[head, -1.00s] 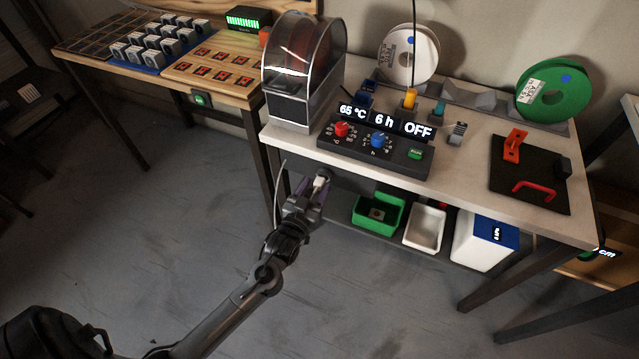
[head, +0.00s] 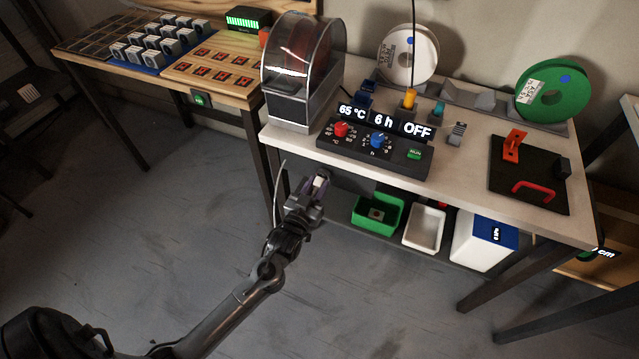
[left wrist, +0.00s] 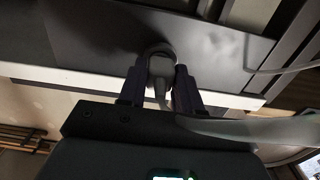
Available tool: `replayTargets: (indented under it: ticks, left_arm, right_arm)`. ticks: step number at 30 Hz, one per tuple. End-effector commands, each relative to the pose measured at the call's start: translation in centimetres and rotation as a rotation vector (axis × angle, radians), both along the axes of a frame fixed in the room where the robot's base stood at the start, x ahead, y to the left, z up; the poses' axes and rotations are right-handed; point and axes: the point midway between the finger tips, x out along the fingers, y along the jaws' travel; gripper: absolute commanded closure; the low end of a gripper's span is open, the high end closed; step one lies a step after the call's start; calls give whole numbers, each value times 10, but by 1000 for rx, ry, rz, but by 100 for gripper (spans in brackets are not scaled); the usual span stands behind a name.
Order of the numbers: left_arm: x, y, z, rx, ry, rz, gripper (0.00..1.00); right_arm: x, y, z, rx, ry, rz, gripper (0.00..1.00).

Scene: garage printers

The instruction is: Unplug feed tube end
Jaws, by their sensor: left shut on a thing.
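My left gripper (head: 318,186) is in front of the bench's front edge, below the dryer control panel. In the left wrist view its two dark fingers (left wrist: 159,88) are closed on the pale feed tube end (left wrist: 161,66), one on each side. The tube end meets the dark panel under the bench top; I cannot tell whether it is seated there or just apart. A grey tube (left wrist: 245,128) runs off to the right in the wrist view. In the head view the fingers mostly hide the tube end. My right gripper is not in view.
The bench (head: 470,185) carries a clear-domed dryer (head: 303,75), a control panel (head: 375,148) reading OFF, a white spool (head: 408,52) and a green spool (head: 553,90). A green bin (head: 378,215) and a white tray (head: 425,229) sit below. The floor in front is clear.

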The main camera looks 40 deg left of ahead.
Motion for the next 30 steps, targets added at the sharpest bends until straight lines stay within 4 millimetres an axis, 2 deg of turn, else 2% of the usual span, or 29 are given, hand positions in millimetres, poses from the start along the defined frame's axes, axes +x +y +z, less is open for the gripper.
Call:
replayTargets:
  ticks: [30]
  left_arm:
    - [-36,-10,1,0,1,0,100]
  right_arm:
    - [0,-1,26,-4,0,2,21]
